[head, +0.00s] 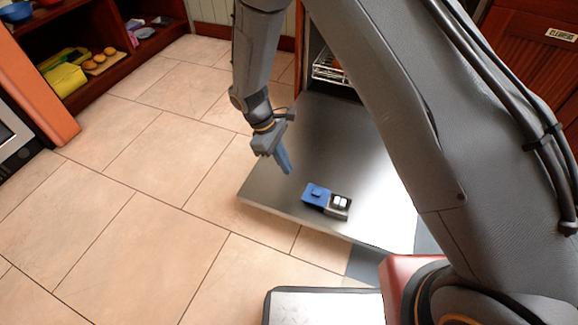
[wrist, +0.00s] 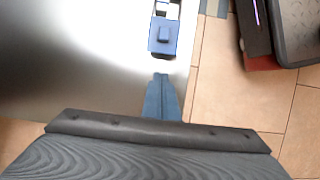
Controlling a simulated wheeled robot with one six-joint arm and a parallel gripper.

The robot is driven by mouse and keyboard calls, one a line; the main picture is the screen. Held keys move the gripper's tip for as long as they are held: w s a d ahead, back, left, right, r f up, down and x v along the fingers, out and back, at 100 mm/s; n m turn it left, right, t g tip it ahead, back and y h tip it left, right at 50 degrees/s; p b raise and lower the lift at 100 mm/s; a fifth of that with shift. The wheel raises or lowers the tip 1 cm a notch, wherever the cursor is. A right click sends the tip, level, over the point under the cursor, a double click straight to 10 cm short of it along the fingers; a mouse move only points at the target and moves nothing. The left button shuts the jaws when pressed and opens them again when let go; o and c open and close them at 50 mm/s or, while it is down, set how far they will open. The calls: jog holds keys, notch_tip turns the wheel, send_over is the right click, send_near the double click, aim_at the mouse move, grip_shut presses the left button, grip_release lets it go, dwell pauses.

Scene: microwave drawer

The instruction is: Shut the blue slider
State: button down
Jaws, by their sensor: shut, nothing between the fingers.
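The blue slider (head: 315,194) has a raised knob and sits at the left end of a small dark box on the metal panel (head: 265,195). White pieces (head: 339,202) show in the open right end of the box. In the wrist view the slider (wrist: 162,37) lies just beyond my fingertips, with the white pieces (wrist: 167,9) past it. My gripper (head: 287,169) is shut and empty, its blue fingers pointing down to the left of the slider. It also shows in the wrist view (wrist: 160,79). The fingers look apart from the slider; their exact height is unclear.
The metal panel extends from an open appliance with a wire rack (head: 327,68). Tiled floor (head: 130,235) is clear on the left. A wooden shelf (head: 110,70) with food and dishes stands at the upper left. My arm covers the right side of the head view.

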aim_at(310, 193)
jog(key=b+x, duration=0.2)
jog(key=x, duration=0.5)
jog(key=shift+f, duration=0.1)
jog(key=shift+s+d+b, duration=0.15)
jog(key=shift+d+b, duration=0.2)
jog(key=shift+d, duration=0.2)
jog(key=shift+s+d+b, duration=0.15)
jog(key=shift+d+b, duration=0.2)
jog(key=shift+d, duration=0.2)
jog(key=shift+s+d, duration=0.35)
jog(key=shift+d, duration=0.45)
jog(key=shift+s+d, duration=0.1)
